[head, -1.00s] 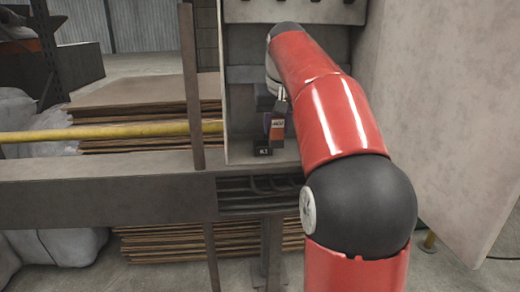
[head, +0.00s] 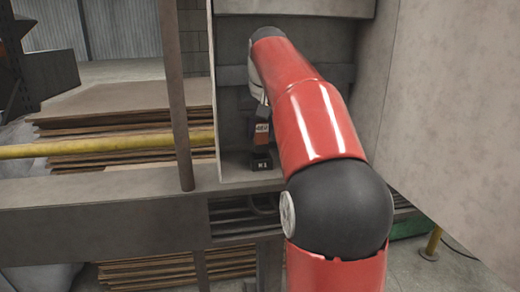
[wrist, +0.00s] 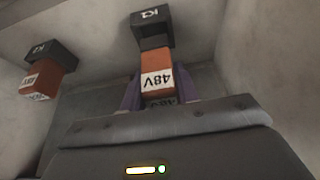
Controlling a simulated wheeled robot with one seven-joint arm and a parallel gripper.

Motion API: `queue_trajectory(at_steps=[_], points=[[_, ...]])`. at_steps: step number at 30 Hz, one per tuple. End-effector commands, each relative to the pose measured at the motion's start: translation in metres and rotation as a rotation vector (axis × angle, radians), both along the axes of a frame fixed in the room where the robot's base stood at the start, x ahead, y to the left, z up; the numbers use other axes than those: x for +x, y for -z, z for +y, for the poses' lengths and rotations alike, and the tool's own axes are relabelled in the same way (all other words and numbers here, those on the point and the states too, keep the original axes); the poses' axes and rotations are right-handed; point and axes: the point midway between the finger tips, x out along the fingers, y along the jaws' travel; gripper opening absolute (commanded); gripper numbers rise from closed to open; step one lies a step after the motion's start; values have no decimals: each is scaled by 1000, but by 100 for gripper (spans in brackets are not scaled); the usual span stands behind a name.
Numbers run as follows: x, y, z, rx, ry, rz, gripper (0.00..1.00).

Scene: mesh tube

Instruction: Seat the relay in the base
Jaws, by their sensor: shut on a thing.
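The relay is an orange and dark block marked 48V (wrist: 157,75); it also shows in the head view (head: 262,130). My gripper (wrist: 158,92) is shut on it, with a purple finger on each side. The dark base, marked K1 (wrist: 152,32), stands on the cabinet's floor, and the relay is lined up over it in the head view (head: 262,163). In the wrist view the relay's end is close against the base's open side; whether they touch I cannot tell. My arm hides most of the gripper in the head view.
In the wrist view a second dark base (wrist: 50,48) with an orange relay (wrist: 42,80) in it stands to the left. The cabinet's side wall (head: 430,120) is close on the right. A grey post (head: 175,100) and yellow rail (head: 100,144) stand left.

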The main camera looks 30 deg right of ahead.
Motion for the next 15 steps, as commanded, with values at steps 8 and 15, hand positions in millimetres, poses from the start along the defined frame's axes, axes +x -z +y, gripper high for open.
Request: queue_trajectory(at_steps=[8,15], points=[[-1,35,0,0,0,0,7],[0,36,0,0,0,-1,33]])
